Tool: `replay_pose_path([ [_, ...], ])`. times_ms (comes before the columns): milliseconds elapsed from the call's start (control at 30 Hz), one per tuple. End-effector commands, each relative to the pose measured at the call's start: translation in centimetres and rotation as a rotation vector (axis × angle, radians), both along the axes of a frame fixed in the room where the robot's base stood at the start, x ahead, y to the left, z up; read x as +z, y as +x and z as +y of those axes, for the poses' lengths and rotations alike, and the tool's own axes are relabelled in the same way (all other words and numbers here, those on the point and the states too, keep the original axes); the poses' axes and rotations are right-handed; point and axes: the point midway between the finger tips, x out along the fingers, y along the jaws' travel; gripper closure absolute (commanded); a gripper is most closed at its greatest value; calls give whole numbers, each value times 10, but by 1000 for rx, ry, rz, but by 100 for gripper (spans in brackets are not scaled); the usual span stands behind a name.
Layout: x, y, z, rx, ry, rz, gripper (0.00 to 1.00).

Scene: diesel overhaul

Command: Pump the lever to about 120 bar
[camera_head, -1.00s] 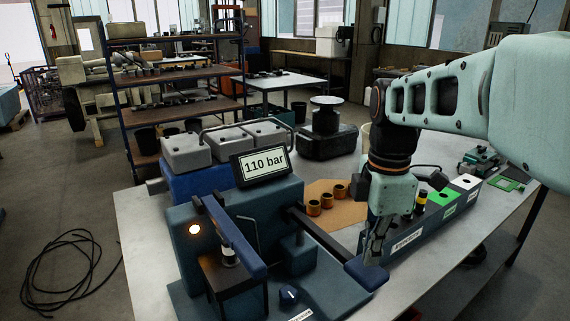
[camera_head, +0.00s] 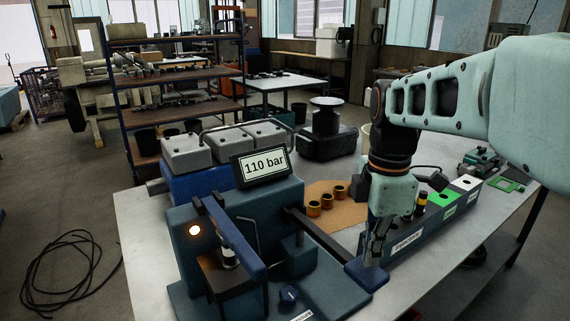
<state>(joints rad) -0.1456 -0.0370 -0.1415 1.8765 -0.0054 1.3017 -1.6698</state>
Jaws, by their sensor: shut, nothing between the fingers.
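The blue pump test stand (camera_head: 290,205) stands on the bench at the front centre. Its display (camera_head: 262,164) reads 110 bar. The lever (camera_head: 322,235) is a dark bar running from the stand down to the right, with a blue grip (camera_head: 367,274) at its end. My gripper (camera_head: 372,262) points down at the lever's grip end, with its fingers shut and nothing between them. The fingertips appear to be on or just above the grip; I cannot tell whether they touch.
A row of labelled bins (camera_head: 437,215) stands right of my gripper, close to it. Several brass-coloured rings (camera_head: 327,201) lie on a brown mat (camera_head: 318,190) behind the lever. Bare bench top (camera_head: 440,265) lies at right front.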

Motion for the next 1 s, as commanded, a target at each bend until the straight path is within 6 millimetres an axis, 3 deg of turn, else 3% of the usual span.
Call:
replay_pose_path([
  [1000, -23, 1, 1, 0, 0, 0, 100],
])
